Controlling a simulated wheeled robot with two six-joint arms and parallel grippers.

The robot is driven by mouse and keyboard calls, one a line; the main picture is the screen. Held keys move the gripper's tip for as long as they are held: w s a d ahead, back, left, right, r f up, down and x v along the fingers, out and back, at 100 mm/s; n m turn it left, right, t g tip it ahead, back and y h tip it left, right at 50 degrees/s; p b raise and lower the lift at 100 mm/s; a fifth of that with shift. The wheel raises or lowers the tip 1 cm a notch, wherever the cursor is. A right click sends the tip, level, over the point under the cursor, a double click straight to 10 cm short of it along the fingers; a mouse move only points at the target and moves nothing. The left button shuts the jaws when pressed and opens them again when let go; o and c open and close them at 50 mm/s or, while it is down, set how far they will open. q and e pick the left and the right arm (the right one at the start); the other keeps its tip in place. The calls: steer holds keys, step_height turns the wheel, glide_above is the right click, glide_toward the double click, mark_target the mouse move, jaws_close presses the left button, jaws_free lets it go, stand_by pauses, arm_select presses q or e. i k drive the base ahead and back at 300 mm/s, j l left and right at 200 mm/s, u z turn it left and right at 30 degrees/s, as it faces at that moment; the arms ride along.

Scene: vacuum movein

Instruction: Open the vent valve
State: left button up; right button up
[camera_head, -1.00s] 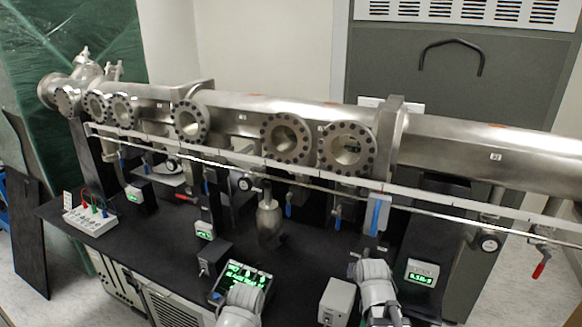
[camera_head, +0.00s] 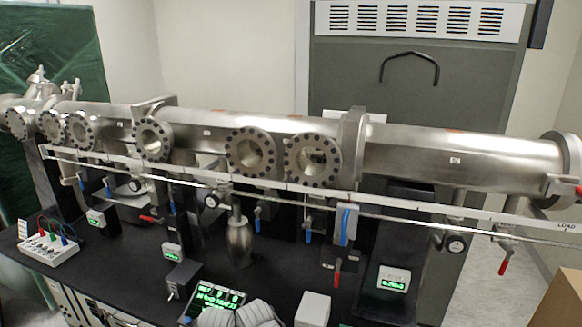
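Several valves hang below the long steel tube (camera_head: 420,150). One valve with a red handle (camera_head: 503,267) hangs at the right, its handle pointing down and slightly left. Another red handle (camera_head: 337,270) hangs down near the middle, and a small red handle (camera_head: 148,218) lies nearly level at the left. I cannot read a label that tells which is the vent valve. Grey, rounded parts of my arms show at the bottom edge, left of centre. Neither of my grippers is in view.
A white rail (camera_head: 400,204) runs in front of the valves. A round gauge (camera_head: 455,245) sits left of the right red-handled valve. Green-lit display boxes (camera_head: 395,281) stand on the black table (camera_head: 130,275). A cardboard box (camera_head: 557,302) is at the lower right.

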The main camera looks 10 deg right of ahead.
mark_target(508, 249)
steer(key=z, duration=1.95)
